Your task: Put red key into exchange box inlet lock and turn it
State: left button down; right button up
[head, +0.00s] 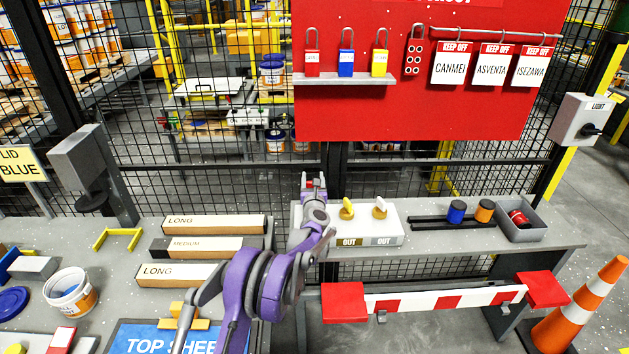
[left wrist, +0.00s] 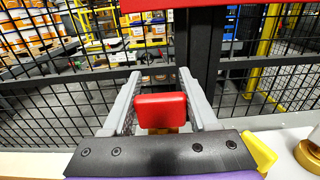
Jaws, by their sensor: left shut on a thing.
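My left gripper (head: 314,184) is over the left end of the white exchange box (head: 370,217). It is shut on the red key (left wrist: 160,110), whose red head sits between the two grey fingers in the left wrist view. A bit of gold shows just below the key head; I cannot tell whether the key is in a lock. The inlet lock is hidden behind my gripper and arm. Two gold locks with keys, a left one (head: 347,209) and a right one (head: 380,208), stand on the box above OUT labels. My right gripper is not in view.
A mesh fence stands behind the bench. A red lockout board (head: 420,110) with padlocks hangs above. Long cartons (head: 213,224) lie left of the box.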

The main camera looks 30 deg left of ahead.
pick_arm(q)
jog(key=shift+d, duration=0.1)
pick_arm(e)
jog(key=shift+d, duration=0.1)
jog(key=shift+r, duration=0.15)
pick_arm(q)
jog(key=shift+f+b, duration=0.6)
jog(key=shift+f, duration=2.3)
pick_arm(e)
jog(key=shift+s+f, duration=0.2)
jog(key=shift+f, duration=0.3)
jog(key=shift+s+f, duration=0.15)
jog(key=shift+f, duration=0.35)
pick_arm(q)
jog(key=shift+f, duration=1.3)
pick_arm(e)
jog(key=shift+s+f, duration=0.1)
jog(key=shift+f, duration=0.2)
pick_arm(q)
jog(key=shift+c, duration=0.5)
grip_release()
jog(key=shift+s, duration=0.1)
jog(key=b+v, duration=0.2)
jog(key=v, duration=0.8)
jog(key=shift+s+d, duration=0.25)
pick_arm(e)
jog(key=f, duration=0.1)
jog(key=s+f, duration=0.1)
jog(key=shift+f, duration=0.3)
